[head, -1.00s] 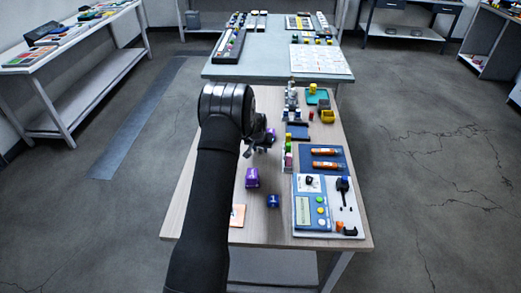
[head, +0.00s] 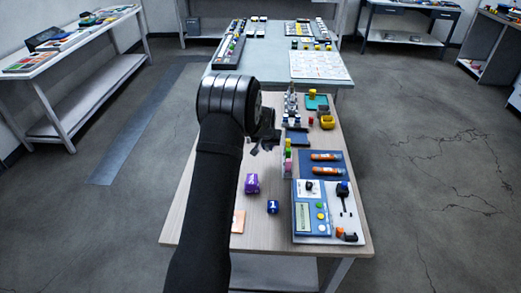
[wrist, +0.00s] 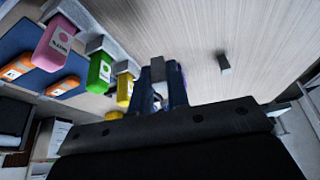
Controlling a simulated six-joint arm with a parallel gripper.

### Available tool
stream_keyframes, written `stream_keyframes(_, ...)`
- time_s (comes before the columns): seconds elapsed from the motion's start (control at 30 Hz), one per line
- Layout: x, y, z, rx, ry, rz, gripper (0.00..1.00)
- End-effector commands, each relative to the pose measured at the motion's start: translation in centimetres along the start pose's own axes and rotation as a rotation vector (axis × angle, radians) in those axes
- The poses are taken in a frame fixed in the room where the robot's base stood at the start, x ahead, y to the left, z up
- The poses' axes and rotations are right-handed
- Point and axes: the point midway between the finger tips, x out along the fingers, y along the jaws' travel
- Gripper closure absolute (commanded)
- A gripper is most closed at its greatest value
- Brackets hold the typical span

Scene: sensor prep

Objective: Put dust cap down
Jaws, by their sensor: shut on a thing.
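My gripper (wrist: 163,98) is shut on a small piece, which I take to be the dust cap (wrist: 158,98). The fingers hide most of it, so its shape is not clear. In the head view my gripper (head: 264,142) is partly hidden by my own arm. It is over the wooden table (head: 205,215), left of the upright row of coloured pieces (head: 288,158). The held piece cannot be made out there. The wrist view shows bare wood beyond the fingertips. I cannot tell how far above the wood the held piece is.
Pink (wrist: 55,42), green (wrist: 100,72) and yellow (wrist: 124,88) pieces stand close left of my fingers. A device panel (head: 310,210) fills the right.

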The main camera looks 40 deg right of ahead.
Motion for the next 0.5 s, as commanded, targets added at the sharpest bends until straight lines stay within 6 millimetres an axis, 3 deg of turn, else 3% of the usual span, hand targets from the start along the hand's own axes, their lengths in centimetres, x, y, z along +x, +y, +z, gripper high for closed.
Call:
stream_keyframes(0.1, -2.1, 2.5, 0.5, 0.004, 0.002, 0.001, 1.0)
stream_keyframes(0.3, -4.6, 5.6, 1.2, 0.002, 0.001, 0.0, 1.0)
stream_keyframes(0.5, -5.9, 6.3, 2.1, -0.005, -0.001, -0.002, 1.0)
